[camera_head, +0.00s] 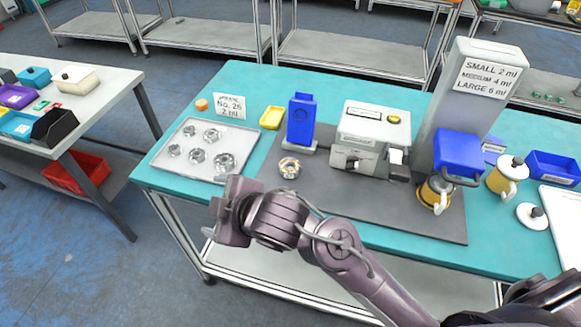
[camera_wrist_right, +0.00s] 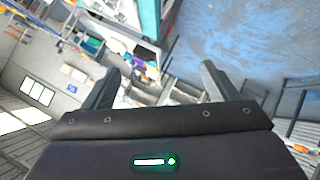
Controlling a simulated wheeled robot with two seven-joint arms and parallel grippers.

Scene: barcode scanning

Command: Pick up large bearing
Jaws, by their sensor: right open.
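Several metal bearings lie on a light tray (camera_head: 166,170) at the table's left end. The biggest-looking one, probably the large bearing (camera_head: 224,162), is near the tray's front right corner. Another bearing (camera_head: 289,168) lies on the dark mat in front of a blue device. My right gripper (camera_head: 228,212) is beyond the table's front edge, nearer to me than the tray and apart from it. In the right wrist view its two fingers (camera_wrist_right: 160,75) are spread with nothing between them. My left gripper is not in view.
A dark mat (camera_head: 400,215) holds the blue upright device (camera_head: 301,120), a grey machine (camera_head: 370,135) and a tall column with a size label (camera_head: 487,79). Yellow pots are at the right.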

